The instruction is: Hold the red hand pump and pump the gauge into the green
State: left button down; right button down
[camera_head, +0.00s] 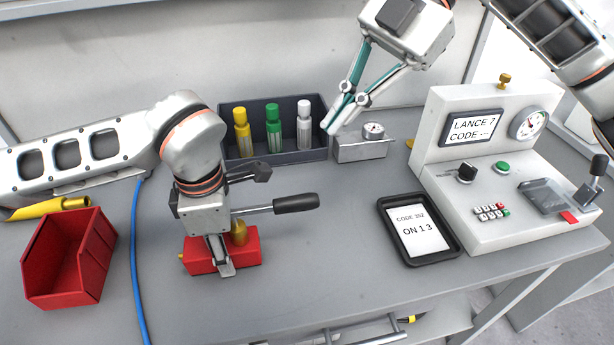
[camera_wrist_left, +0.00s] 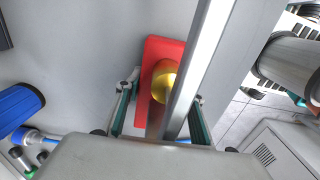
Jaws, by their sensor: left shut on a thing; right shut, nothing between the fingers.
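The red hand pump (camera_head: 250,250) sits on the grey bench, left of the middle. Its brass cylinder (camera_head: 239,232) stands on top, and its lever with a black grip (camera_head: 295,203) points right, about level. My left gripper (camera_head: 222,265) is over the pump and shut on its red body; the left wrist view shows fingers on both sides of the body (camera_wrist_left: 155,55). The lever bar (camera_wrist_left: 205,60) crosses that view. My right gripper (camera_head: 333,128) is shut and empty near a small grey gauge block (camera_head: 360,150). Another dial gauge (camera_head: 529,123) is on the white console; its needle is too small to read.
A dark tray (camera_head: 270,168) with yellow, green and white bottles stands at the back. A red bin (camera_head: 70,262) and blue hose (camera_head: 137,260) are at left. Bench is clear between pump and display.

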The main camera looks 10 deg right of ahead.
jog(key=m, duration=0.2)
jog(key=w+d+m+y, duration=0.1)
jog(key=m, duration=0.2)
jog(key=d+m, duration=0.1)
jog(key=m, duration=0.2)
jog(key=shift+w+d+r+y, duration=0.2)
jog(key=shift+w+r+y, duration=0.1)
jog(key=shift+r, duration=0.1)
jog(key=shift+s, duration=0.1)
send_over(290, 198)
jog(key=w+d, duration=0.1)
jog(key=d, duration=0.2)
notch_tip(290, 198, down, 7)
notch_tip(290, 198, down, 3)
jog(key=shift+s+a+r, duration=0.1)
jog(key=shift+r, duration=0.05)
jog(key=shift+s+f, duration=0.1)
jog(key=shift+f, duration=0.55)
